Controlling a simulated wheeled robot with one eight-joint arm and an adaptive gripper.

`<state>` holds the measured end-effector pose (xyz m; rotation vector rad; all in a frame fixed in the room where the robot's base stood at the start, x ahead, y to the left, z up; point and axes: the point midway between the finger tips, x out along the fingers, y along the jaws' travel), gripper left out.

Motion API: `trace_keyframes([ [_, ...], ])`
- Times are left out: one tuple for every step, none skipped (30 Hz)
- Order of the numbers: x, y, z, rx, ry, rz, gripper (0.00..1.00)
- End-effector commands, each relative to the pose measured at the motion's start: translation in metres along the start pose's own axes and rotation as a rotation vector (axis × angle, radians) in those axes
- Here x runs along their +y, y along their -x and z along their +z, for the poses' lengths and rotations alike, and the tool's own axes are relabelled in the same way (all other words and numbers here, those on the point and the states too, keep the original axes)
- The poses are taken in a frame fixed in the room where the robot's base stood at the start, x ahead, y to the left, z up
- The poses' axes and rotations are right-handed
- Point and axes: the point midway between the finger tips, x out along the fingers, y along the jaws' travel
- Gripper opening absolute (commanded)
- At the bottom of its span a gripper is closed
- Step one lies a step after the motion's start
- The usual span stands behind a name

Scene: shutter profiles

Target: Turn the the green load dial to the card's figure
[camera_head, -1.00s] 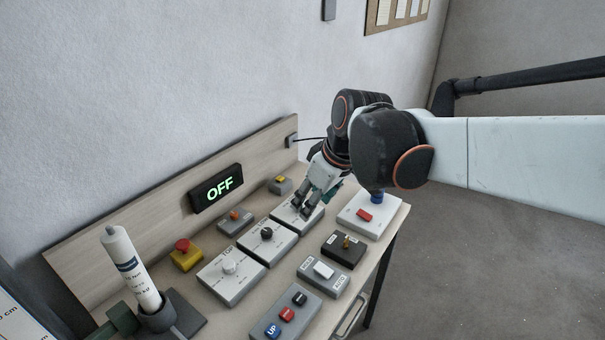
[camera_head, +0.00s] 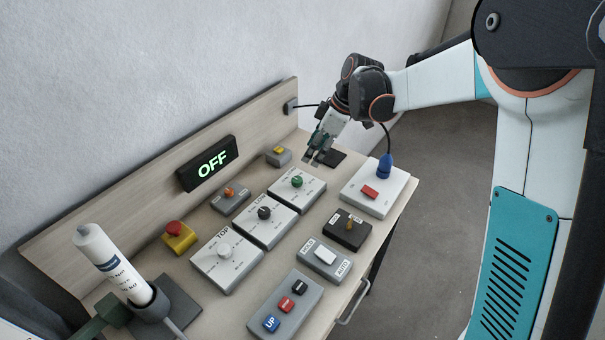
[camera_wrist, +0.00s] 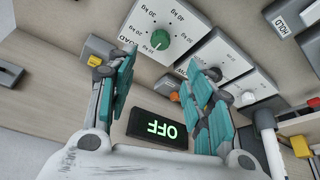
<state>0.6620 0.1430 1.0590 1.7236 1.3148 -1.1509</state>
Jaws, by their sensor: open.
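The green load dial (camera_head: 297,181) sits on a white panel (camera_head: 311,193) at the back of the desk. In the wrist view the green dial (camera_wrist: 160,39) shows near the top, with kg figures printed around it and the word LOAD partly cut off. Its exact pointer setting is too small to tell. My gripper (camera_head: 313,158) is open and empty, behind and slightly right of the dial, apart from it. In the wrist view my gripper (camera_wrist: 165,60) has its two teal fingers spread, with the dial showing beyond the gap. I see no readable card.
A display (camera_head: 209,164) reads OFF on the backboard. Beside the load panel are a black-knob panel (camera_head: 264,213) and a white-knob panel (camera_head: 225,251). A white box with a red switch (camera_head: 370,192) stands right, with a blue plug and cable. A white cylinder (camera_head: 110,262) stands front left.

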Motion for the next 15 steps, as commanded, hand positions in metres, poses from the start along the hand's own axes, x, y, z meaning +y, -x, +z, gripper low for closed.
trace_keyframes([
  [0.0,-0.01,0.0,0.0,0.001,0.0,0.47],
  [0.0,-0.015,0.0,0.0,0.001,0.0,0.47],
  [0.0,-0.022,0.0,0.0,0.001,0.0,0.47],
  [0.0,-0.028,0.0,0.0,0.001,-0.001,0.47],
  [0.0,-0.035,0.0,0.0,0.001,-0.001,0.47],
  [0.0,-0.043,0.0,0.0,0.0,-0.001,0.47],
  [0.0,-0.049,0.001,0.0,0.0,0.0,0.47],
  [0.0,-0.055,0.001,0.0,0.0,0.0,0.47],
  [0.0,-0.062,0.001,0.0,0.0,0.0,0.47],
  [0.0,-0.068,0.001,0.0,0.0,0.0,0.47],
  [0.0,-0.074,0.001,0.0,0.0,0.0,0.47],
  [0.0,-0.082,0.001,0.0,0.0,0.0,0.47],
  [0.0,-0.087,0.0,0.0,0.0,0.0,0.47],
  [0.0,-0.092,0.0,0.0,-0.001,0.0,0.47],
  [0.0,-0.098,0.0,0.0,-0.001,0.0,0.47],
])
